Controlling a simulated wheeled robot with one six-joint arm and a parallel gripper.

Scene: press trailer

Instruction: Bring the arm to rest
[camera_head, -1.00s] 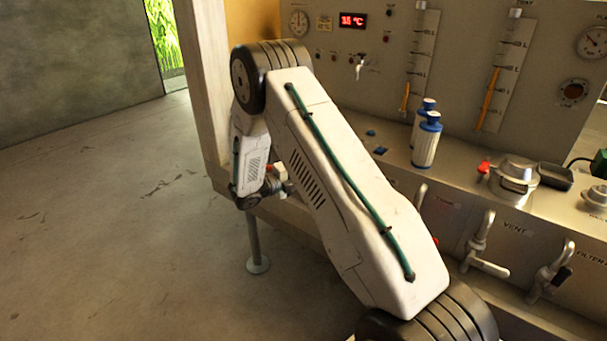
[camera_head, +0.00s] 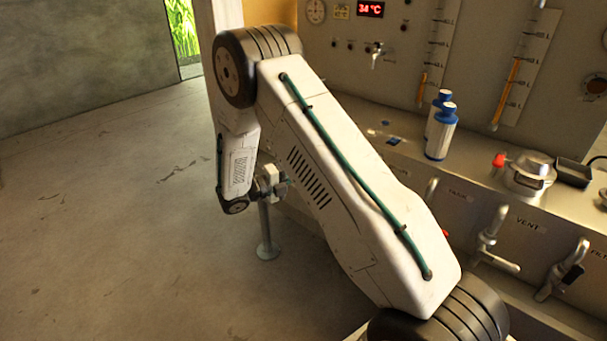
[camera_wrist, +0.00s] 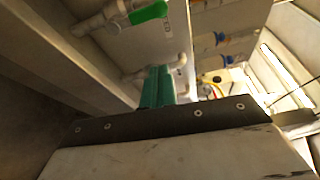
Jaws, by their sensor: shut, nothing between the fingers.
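My white arm, with a teal cable along its upper link, is folded over in the head view. The upper link rises to the left, and the forearm hangs down from the elbow in front of the trailer. My gripper (camera_wrist: 157,86) shows in the wrist view as two teal fingers side by side, shut and empty. In the head view, the wrist end is small and partly hidden behind the upper link, so the fingers are not clear there.
The trailer's counter holds two blue-capped bottles (camera_head: 440,134) and a metal lidded pot (camera_head: 530,172). Lever valves (camera_head: 492,240) line its front. A support leg (camera_head: 267,235) stands near my wrist. In the wrist view, a green-handled valve (camera_wrist: 148,13) is close by. Floor at left is clear.

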